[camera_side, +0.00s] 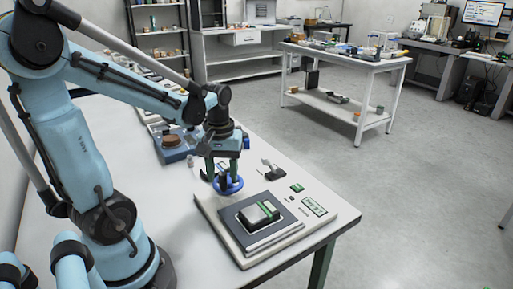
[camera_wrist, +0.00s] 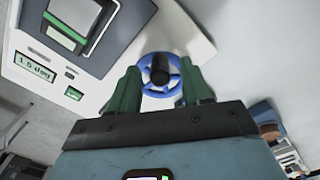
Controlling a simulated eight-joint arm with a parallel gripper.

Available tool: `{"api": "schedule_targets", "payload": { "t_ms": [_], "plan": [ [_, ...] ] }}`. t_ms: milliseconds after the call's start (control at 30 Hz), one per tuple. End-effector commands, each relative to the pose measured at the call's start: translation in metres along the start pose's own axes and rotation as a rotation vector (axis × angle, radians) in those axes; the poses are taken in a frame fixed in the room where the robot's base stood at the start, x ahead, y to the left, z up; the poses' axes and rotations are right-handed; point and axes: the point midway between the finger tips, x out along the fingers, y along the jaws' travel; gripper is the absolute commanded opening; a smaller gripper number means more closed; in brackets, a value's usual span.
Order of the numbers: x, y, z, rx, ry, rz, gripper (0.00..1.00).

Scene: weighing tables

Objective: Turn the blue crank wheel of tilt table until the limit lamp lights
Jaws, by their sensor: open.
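The tilt table (camera_side: 206,209) sits near the bench corner, with a dark plate carrying a grey block with a green stripe. Its blue crank wheel (camera_side: 228,186) is at the plate's far left corner, under my gripper (camera_side: 223,177). In the wrist view the blue wheel (camera_wrist: 173,92) has a dark round piece at its centre, between the two green fingers of my open gripper (camera_wrist: 160,68). I cannot tell whether the fingers touch the rim. A display (camera_wrist: 36,68) seems to read 1.5 deg. A small green rectangle (camera_wrist: 74,93) is beside it; I cannot tell whether it is a lit lamp.
A blue device with a brown round item (camera_side: 174,143) stands behind and left of the wheel. A small grey object (camera_side: 271,168) lies beyond the tilt table. The bench's right edge runs close to the tilt table. The bench front left (camera_side: 195,260) is clear.

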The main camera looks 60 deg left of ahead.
Motion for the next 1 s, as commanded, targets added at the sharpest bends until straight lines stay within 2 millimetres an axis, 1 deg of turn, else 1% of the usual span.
{"api": "schedule_targets", "payload": {
  "t_ms": [600,800,1000],
  "plan": [
    [-0.085,0.0,0.001,0.0,0.0,0.0,0.49],
    [-0.103,0.0,0.0,0.0,0.0,0.0,0.49],
    [-0.108,0.0,0.0,0.0,0.0,0.0,0.49]
  ]
}}
